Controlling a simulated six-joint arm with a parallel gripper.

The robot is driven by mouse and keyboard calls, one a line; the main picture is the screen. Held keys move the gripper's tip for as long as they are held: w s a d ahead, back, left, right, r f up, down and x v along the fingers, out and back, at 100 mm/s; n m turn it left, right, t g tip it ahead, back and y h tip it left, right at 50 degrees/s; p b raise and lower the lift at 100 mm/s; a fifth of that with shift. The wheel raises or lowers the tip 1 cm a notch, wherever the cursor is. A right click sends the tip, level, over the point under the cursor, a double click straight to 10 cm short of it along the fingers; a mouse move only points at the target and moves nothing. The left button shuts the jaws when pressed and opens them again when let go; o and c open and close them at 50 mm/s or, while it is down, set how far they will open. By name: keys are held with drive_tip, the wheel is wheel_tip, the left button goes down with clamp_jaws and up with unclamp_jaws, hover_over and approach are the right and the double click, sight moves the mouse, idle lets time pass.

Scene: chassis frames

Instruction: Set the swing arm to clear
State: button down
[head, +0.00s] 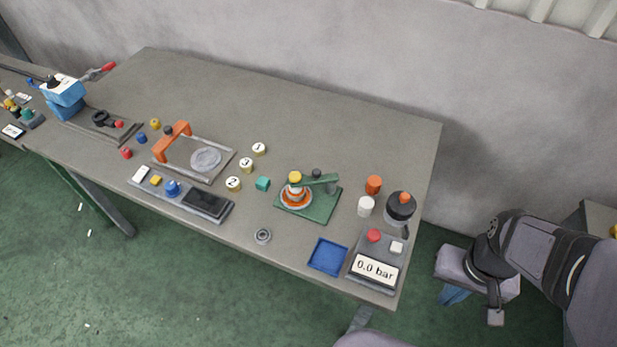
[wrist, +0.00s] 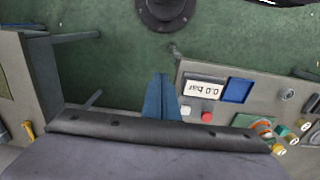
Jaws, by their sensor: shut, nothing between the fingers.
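The green swing arm (head: 322,180) is part of a small fixture on a green base plate (head: 295,210) at the right part of the bench. It lies roughly level, near an orange and white round part with a yellow top (head: 295,178). I cannot tell whether it reaches over that part. A dark knob (head: 317,173) stands by the arm. The green plate also shows at the right of the wrist view (wrist: 241,120). My gripper (head: 455,297) is off the bench's right end, pointing down, far from the fixture. Its blue fingers (wrist: 161,98) are shut and empty.
A gauge box (head: 362,284) reading 0.0 bar, a blue tray (head: 328,256), a dark-topped bottle (head: 400,207), an orange cylinder (head: 374,185) and a white cylinder (head: 365,206) stand between gripper and fixture. The bench's back is clear.

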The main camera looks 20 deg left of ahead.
sight(316, 171)
idle(0.3)
